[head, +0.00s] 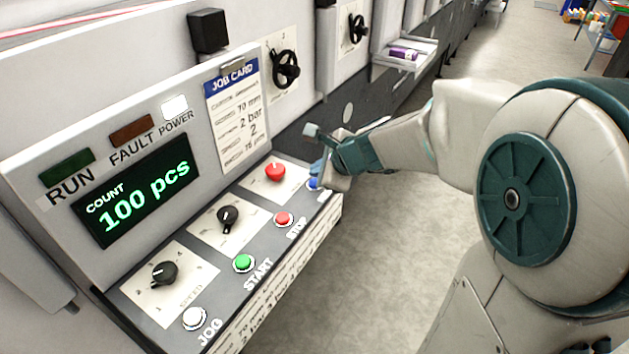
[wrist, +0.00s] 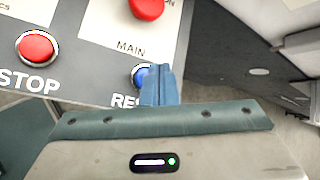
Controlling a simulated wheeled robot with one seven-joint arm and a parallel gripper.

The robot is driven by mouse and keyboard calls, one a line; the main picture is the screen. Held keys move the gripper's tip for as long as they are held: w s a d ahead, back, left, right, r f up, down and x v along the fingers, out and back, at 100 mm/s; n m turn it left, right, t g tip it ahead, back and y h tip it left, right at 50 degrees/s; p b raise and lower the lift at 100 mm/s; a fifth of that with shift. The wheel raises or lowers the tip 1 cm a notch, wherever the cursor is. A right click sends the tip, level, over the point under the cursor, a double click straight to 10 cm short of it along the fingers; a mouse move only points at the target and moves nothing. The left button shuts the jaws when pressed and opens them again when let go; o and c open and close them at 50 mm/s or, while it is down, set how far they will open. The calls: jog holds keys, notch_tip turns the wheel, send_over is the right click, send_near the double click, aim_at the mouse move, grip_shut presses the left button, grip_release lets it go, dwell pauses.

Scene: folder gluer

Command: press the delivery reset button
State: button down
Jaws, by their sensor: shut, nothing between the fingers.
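The blue reset button (head: 313,184) sits at the right end of the control panel's button row, partly hidden by my gripper. In the wrist view the blue button (wrist: 138,75) shows above a label of which only "RES" can be read. My gripper (head: 318,168) is at the panel's right end, right by the blue button. In the wrist view its blue fingers (wrist: 160,84) are shut together with nothing between them. They overlap the right part of the button. I cannot tell whether they touch it.
The red STOP button (head: 283,219), green START button (head: 244,263) and white JOG button (head: 194,318) line the panel's front. A red knob (head: 275,172) labelled MAIN stands close behind the blue button. The display (head: 140,190) reads 100 pcs. Open floor (head: 400,240) lies to the right.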

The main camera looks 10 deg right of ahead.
jog(key=shift+f, duration=0.1)
dwell(0.5)
jog(key=shift+f+b, duration=0.35)
jog(key=shift+b, duration=0.1)
jog(key=shift+f+b, duration=0.55)
dwell(0.5)
dwell(0.3)
jog(key=shift+r+p, duration=0.85)
jog(key=shift+r, duration=0.1)
notch_tip(320, 180, up, 5)
jog(key=p, duration=0.4)
jog(key=shift+r+p, duration=0.1)
jog(key=shift+p, duration=0.25)
dwell(0.6)
